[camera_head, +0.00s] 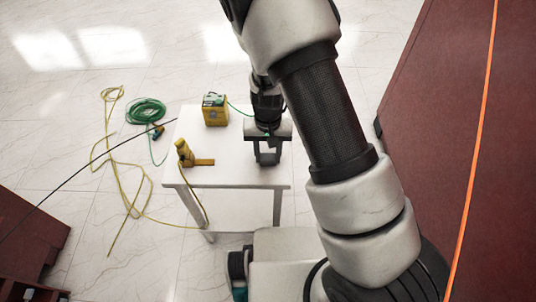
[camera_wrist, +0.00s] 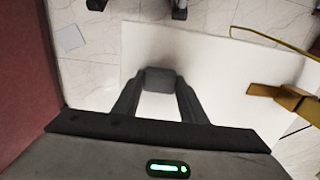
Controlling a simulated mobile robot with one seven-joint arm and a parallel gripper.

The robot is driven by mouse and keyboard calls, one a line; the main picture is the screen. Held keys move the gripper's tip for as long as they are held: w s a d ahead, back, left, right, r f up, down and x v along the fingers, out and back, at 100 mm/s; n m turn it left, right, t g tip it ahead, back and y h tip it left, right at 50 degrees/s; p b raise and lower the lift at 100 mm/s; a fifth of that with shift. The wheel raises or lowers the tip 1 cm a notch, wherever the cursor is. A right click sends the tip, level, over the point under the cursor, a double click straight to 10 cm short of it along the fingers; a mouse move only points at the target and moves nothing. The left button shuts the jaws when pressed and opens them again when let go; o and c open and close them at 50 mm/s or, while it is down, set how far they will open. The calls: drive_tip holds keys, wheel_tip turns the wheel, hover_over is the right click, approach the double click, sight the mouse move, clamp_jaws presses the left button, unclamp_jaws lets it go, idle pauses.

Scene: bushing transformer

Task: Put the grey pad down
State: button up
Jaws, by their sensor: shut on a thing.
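The grey pad (camera_wrist: 160,81) is a small dark grey block between my fingertips in the wrist view. My gripper (camera_head: 268,159) is shut on it, over the right part of the white table (camera_head: 228,177). In the wrist view my gripper (camera_wrist: 160,88) has a finger on each side of the pad, and the white table top (camera_wrist: 225,65) lies behind it. A soft dark shadow shows on the table around the pad. I cannot tell whether the pad touches the table.
A yellow device (camera_head: 215,110) stands at the table's back. A yellow tool (camera_head: 190,156) stands at the left, near my gripper. A green coil (camera_head: 146,111) and yellow cable (camera_head: 126,190) lie on the floor. A dark red cabinet (camera_head: 450,120) rises at right.

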drive_tip(key=shift+f, duration=0.2)
drive_tip(key=o, duration=1)
drive_tip(key=shift+r, duration=0.15)
wheel_tip(320, 180, up, 12)
drive_tip(key=p, duration=0.3)
wheel_tip(320, 180, up, 16)
drive_tip(key=t+y, duration=0.2)
hover_over(268, 157)
drive_tip(key=s+d, duration=0.4)
drive_tip(key=s+d+r+t, duration=0.1)
drive_tip(key=s+d+r, duration=0.2)
drive_tip(key=s, duration=0.1)
drive_tip(key=s+d+r+t+h, duration=0.1)
drive_tip(key=s+d+r, duration=0.1)
drive_tip(key=s+r, duration=0.2)
drive_tip(key=s+d+r+t+h, duration=0.1)
drive_tip(key=s+d+r, duration=0.2)
drive_tip(key=s+r, duration=0.1)
drive_tip(key=shift+s+d+r+t, duration=0.25)
drive_tip(key=shift+d+t, duration=0.05)
